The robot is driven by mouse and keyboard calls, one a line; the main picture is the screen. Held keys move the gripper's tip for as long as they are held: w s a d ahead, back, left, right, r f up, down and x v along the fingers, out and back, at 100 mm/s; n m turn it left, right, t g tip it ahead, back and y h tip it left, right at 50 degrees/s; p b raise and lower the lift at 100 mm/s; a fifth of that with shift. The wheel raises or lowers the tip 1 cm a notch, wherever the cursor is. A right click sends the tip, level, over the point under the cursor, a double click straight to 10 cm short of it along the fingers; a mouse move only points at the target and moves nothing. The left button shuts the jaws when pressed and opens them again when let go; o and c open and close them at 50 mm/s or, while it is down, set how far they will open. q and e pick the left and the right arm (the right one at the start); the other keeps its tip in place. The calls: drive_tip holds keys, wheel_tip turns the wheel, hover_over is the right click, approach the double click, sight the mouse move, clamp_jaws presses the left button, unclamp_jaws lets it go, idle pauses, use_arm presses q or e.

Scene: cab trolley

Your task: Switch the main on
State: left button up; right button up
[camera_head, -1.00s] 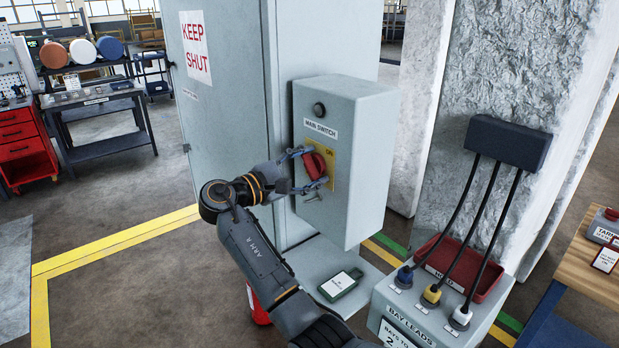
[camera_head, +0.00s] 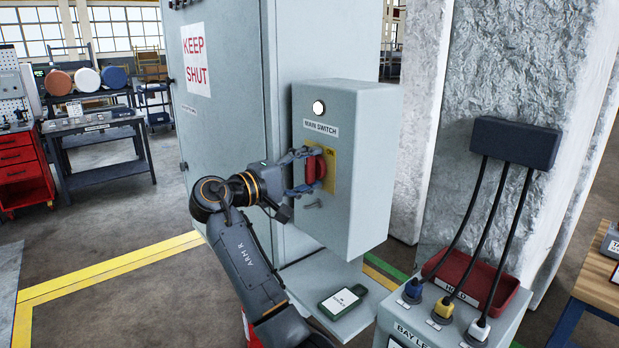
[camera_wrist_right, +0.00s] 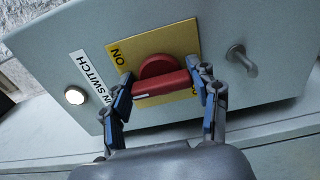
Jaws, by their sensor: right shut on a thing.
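The main switch is a red rotary handle (camera_head: 318,168) on a yellow plate (camera_head: 329,162) on the front of a grey box (camera_head: 367,165). A round lamp (camera_head: 318,107) above the "MAIN SWITCH" label glows white. My right gripper (camera_head: 313,170) is shut on the red handle; in the right wrist view its fingers (camera_wrist_right: 166,95) lie on both ends of the handle (camera_wrist_right: 160,82). The handle's grip stands upright in the head view. "ON" shows at the top of the yellow plate (camera_wrist_right: 155,55). The lamp also glows in the right wrist view (camera_wrist_right: 74,95). My left gripper is not in view.
A small metal peg (camera_head: 313,204) sticks out below the plate. A shelf under the box holds a dark green device (camera_head: 342,301). A "BAY LEADS" box (camera_head: 410,325) with plugged cables and a red tray (camera_head: 470,276) stands at the lower right. A "KEEP SHUT" cabinet door (camera_head: 222,110) stands at left.

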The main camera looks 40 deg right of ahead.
idle(0.4)
drive_tip(key=o, duration=1.2)
drive_tip(key=shift+c, duration=0.2)
drive_tip(key=s+a, duration=0.1)
drive_tip(key=a, duration=1.1)
